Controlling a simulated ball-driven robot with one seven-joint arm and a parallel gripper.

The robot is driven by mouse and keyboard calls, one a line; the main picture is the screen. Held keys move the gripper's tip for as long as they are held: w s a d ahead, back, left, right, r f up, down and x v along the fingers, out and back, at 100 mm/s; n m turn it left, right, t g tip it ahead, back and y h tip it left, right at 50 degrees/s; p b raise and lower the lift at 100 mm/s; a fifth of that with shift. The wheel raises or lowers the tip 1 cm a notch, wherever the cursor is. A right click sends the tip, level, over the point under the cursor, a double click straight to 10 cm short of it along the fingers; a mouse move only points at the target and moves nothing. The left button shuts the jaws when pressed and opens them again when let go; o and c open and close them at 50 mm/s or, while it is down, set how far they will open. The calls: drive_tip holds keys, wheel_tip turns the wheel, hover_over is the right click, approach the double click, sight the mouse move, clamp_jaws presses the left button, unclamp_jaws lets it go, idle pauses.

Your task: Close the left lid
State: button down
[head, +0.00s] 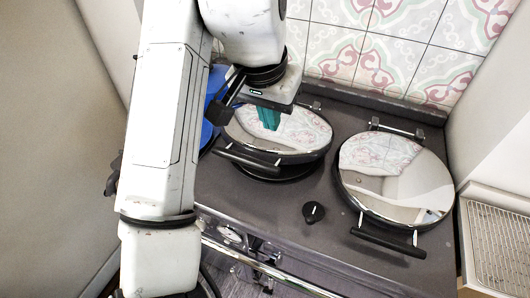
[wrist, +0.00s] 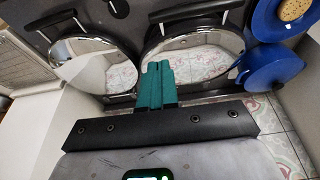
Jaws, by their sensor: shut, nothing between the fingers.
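The left lid (head: 300,143) is a round mirror-like dome with a black front handle (head: 247,160). It sits slightly raised, with a dark gap and the hotplate edge (head: 275,174) showing beneath its front. In the wrist view the left lid (wrist: 205,62) appears on the right. My gripper (head: 268,119) has teal fingers, shut and empty, over the back part of this lid; the fingers also show in the wrist view (wrist: 157,75). I cannot tell whether the fingertips touch the lid. The right lid (head: 420,192) lies down flat, with its own black handle (head: 388,241).
A black knob (head: 313,212) stands on the dark stove top (head: 270,208) between the lids. Blue cookware (head: 214,105) is left of the left lid, partly behind my arm. A tiled wall (head: 375,45) rises behind. A rail (head: 262,265) runs along the stove front.

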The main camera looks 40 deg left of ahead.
sight(262, 162)
drive_tip(key=a+f, duration=0.1)
drive_tip(key=f, duration=0.3)
drive_tip(key=a+f, duration=0.1)
drive_tip(key=f, duration=0.3)
drive_tip(key=f+p, duration=0.1)
drive_tip(key=f, duration=0.3)
drive_tip(key=shift+w+a, duration=0.2)
drive_tip(key=shift+a, duration=0.2)
